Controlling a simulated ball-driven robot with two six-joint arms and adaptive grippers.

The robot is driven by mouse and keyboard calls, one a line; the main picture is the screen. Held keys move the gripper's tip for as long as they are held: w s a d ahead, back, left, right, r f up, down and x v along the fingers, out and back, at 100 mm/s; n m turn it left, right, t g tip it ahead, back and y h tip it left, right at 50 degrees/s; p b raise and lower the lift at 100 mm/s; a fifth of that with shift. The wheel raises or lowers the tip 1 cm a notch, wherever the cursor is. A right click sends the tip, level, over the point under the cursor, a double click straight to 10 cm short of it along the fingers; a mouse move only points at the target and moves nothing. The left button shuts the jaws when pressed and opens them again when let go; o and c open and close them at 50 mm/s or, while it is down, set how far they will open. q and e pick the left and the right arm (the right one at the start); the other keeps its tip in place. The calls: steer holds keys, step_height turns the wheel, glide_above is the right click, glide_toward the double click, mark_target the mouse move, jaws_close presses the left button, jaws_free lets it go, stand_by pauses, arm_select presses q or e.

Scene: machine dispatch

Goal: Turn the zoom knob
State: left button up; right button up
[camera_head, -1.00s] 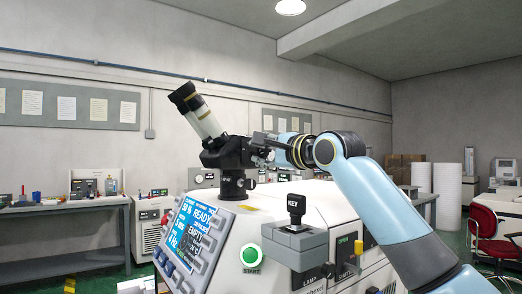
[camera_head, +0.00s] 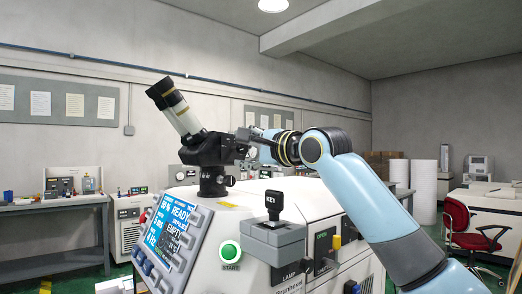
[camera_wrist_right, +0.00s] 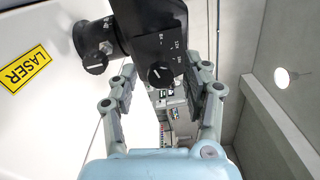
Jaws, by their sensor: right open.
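The black microscope (camera_head: 208,151) stands on the white machine, its pale eyepiece tube tilted up to the left. In the right wrist view, a small round black knob with a white pointer line (camera_wrist_right: 160,75) sits on the microscope's dark body (camera_wrist_right: 150,28), beside small white scale marks; it looks like the zoom knob. My right gripper (camera_head: 247,138) is beside the microscope head in the head view. In the wrist view its open fingers (camera_wrist_right: 160,97) lie either side of the knob, with nothing held. Contact with the knob cannot be told. My left gripper is not in view.
Another dark knob (camera_wrist_right: 95,62) is on the microscope's side near the yellow LASER label (camera_wrist_right: 25,70). The machine has a tilted screen (camera_head: 170,235), a green START button (camera_head: 230,252) and a KEY switch (camera_head: 274,208). A workbench (camera_head: 50,208) stands at the left.

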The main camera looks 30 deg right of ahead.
steer(key=s+d, duration=0.1)
steer(key=s, duration=0.9)
steer(key=shift+s+d, duration=0.2)
